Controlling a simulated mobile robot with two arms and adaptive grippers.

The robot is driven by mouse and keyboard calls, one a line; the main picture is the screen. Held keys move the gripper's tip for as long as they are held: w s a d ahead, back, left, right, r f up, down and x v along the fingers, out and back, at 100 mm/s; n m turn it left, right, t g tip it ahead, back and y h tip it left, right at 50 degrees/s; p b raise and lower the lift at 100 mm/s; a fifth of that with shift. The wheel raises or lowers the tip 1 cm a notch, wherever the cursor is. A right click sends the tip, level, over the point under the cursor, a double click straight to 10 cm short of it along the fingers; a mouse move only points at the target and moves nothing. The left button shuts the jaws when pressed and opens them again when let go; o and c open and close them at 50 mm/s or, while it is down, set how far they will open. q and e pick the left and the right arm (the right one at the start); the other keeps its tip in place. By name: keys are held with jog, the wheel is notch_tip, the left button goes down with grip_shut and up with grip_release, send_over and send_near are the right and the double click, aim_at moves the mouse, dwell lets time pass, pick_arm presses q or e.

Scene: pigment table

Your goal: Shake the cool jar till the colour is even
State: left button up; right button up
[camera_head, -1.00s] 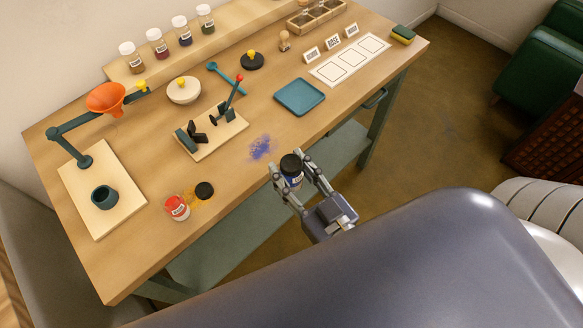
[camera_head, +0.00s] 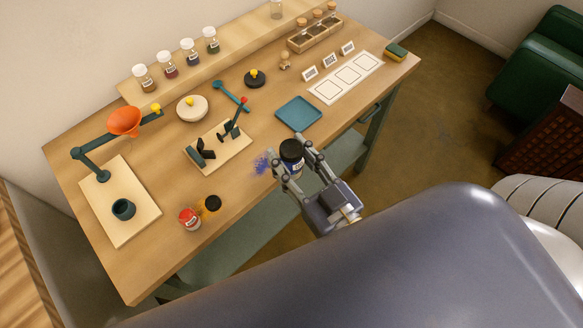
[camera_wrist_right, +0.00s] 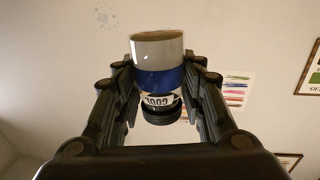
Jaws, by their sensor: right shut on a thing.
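The cool jar (camera_head: 295,168) has a black lid and is held over the table's front edge, beside a blue-violet powder stain. My right gripper (camera_head: 290,164) is shut on it, with one finger on each side. In the right wrist view the cool jar (camera_wrist_right: 158,78) shows between the fingers (camera_wrist_right: 160,100), lid toward the picture's bottom and label letters inverted. A pale grey layer and a blue band show as separate zones through its glass, with a little yellow by the label. My left gripper is not in view.
A red-topped jar (camera_head: 189,218) and a black round lid-like thing (camera_head: 212,203) with orange at it stand near the front edge. A press on a board (camera_head: 220,148), a blue tray (camera_head: 299,113) and label cards (camera_head: 330,60) lie further back. Several pigment jars line the shelf (camera_head: 230,45).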

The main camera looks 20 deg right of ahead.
jog(key=shift+s+a+f, duration=0.1)
jog(key=shift+f, duration=2.35)
jog(key=shift+r, duration=2.35)
jog(key=shift+f, duration=2.35)
